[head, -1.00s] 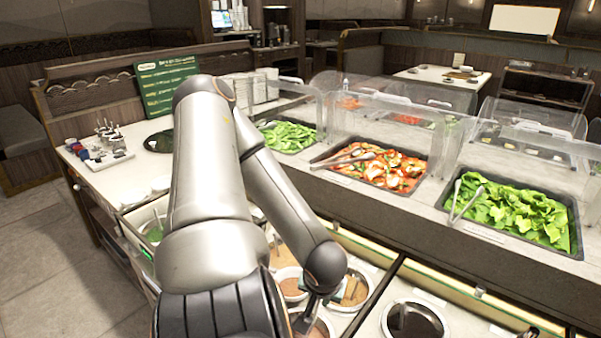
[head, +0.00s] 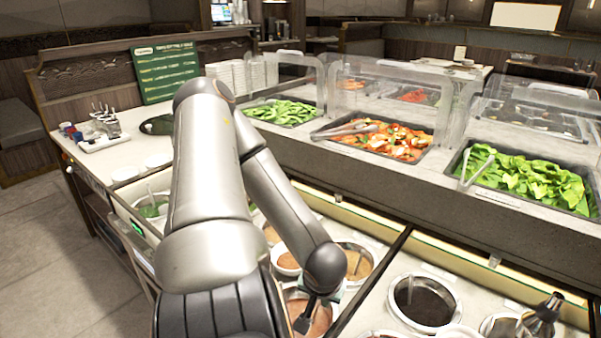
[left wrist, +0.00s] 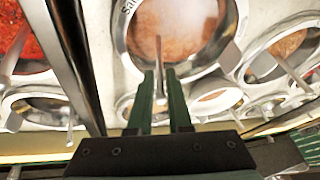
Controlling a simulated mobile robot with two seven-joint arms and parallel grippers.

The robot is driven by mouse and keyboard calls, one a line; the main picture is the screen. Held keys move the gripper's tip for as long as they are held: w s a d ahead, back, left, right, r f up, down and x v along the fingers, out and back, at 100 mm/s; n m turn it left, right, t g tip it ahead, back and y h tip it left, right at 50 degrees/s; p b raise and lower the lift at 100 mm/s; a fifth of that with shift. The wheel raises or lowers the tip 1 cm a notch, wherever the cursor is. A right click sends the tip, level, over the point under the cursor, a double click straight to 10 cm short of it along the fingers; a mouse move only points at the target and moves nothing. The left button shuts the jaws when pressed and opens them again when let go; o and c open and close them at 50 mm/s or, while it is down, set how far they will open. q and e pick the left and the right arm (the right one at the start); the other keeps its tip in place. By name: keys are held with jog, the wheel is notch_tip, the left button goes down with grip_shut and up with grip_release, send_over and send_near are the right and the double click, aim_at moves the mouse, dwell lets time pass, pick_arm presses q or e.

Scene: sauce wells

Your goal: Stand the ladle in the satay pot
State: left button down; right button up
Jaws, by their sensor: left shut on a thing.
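My left gripper (head: 303,325) is low over the counter, at the near side of a pot of brown sauce (head: 321,318). In the left wrist view its green fingers (left wrist: 160,95) are shut on the ladle (left wrist: 158,55), whose thin handle shows between and beyond them. Behind the handle is a round pot of brown sauce (left wrist: 180,25), with a partly cut-off label starting "sa" on its rim. I cannot tell whether the ladle touches the sauce; its bowl is hidden.
Other sauce pots crowd around the gripper. Clear guards and food trays, one of leafy greens (head: 525,180), line the raised back shelf.

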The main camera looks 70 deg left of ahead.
pick_arm(q)
jog(key=shift+f, duration=0.25)
dwell(0.4)
jog(key=shift+c, duration=0.6)
grip_release()
dwell(0.7)
